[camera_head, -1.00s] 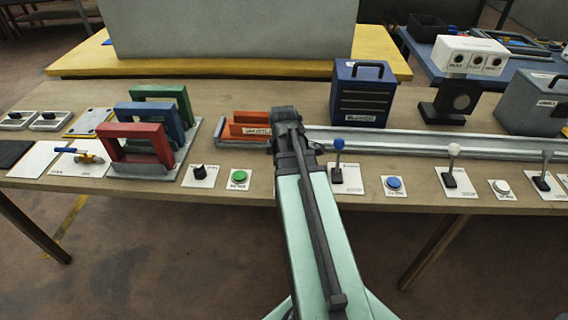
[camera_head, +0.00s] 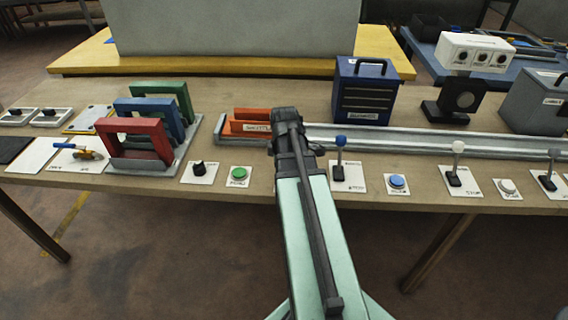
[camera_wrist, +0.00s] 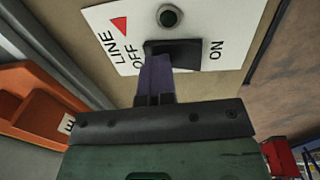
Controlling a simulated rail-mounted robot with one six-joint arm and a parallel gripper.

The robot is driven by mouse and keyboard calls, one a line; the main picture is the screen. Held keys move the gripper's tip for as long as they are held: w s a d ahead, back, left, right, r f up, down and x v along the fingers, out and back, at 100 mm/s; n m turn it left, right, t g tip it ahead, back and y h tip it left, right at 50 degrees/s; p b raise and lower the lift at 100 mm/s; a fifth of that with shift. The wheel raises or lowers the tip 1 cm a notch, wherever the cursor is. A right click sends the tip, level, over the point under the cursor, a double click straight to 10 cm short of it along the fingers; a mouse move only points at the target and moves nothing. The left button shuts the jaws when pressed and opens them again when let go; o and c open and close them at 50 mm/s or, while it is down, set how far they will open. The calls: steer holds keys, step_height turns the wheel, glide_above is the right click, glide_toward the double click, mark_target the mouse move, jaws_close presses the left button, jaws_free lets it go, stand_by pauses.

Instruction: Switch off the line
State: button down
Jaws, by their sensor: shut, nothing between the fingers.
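In the wrist view a white plate (camera_wrist: 115,45) carries the words LINE and OFF, a red triangle, a second marking on its right, a round dark indicator (camera_wrist: 168,17) and a black switch base (camera_wrist: 185,52). My gripper (camera_wrist: 156,62) is shut; its dark narrow fingers overlap the switch base, and I cannot tell whether they touch. In the head view the blue-knobbed lever (camera_head: 341,141) stands roughly upright on its white plate (camera_head: 352,181), just right of my arm's end. The fingertips are hidden there. The lever's handle is not clear in the wrist view.
An orange shuttle (camera_head: 252,127) sits on a grey rail (camera_head: 420,144) behind my arm. A green button (camera_head: 239,174) and black knob (camera_head: 199,168) lie left. A blue button (camera_head: 397,181) and white-knobbed lever (camera_head: 458,148) are right. A blue case (camera_head: 365,90) stands behind.

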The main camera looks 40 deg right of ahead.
steer(key=shift+s+a+r, duration=0.25)
steer(key=shift+s+a, duration=0.2)
steer(key=shift+a, duration=0.1)
step_height(320, 180, up, 14)
steer(key=w+d+p, duration=0.1)
steer(key=p, duration=1.3)
steer(key=shift+w+d, duration=0.15)
steer(key=shift+d, duration=0.1)
steer(key=shift+f, duration=0.1)
